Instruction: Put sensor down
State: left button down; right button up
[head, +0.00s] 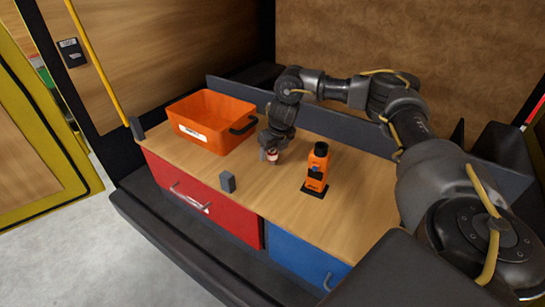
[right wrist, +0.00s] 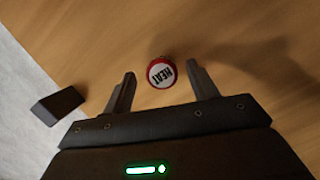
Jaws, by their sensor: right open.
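The sensor (right wrist: 161,73) is a small round piece with a white face, a red rim and the word HEAT. In the right wrist view it is between and slightly beyond my fingertips, with a gap on each side. It appears to rest on the wooden worktop (head: 345,215). In the head view the sensor (head: 273,157) is a small red and white spot under my right gripper (head: 270,153). My right gripper is open and points down at the worktop. My left gripper is not in view.
An orange bin (head: 212,122) stands at the worktop's left. An orange and black device (head: 317,170) stands upright right of the gripper. A small dark grey block (head: 228,182) is near the front edge; it also shows in the wrist view (right wrist: 56,105). Worktop right of the device is clear.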

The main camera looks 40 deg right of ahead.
aim_at(272, 151)
jog(key=x, duration=0.3)
jog(key=shift+w+d+f+p, duration=0.15)
jog(key=shift+d+f+p, duration=0.05)
jog(key=shift+p, duration=0.15)
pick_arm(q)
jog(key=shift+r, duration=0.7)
pick_arm(e)
jog(key=c, duration=1.2)
jog(key=shift+o, duration=0.2)
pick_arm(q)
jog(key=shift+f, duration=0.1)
pick_arm(e)
jog(key=shift+r, duration=0.1)
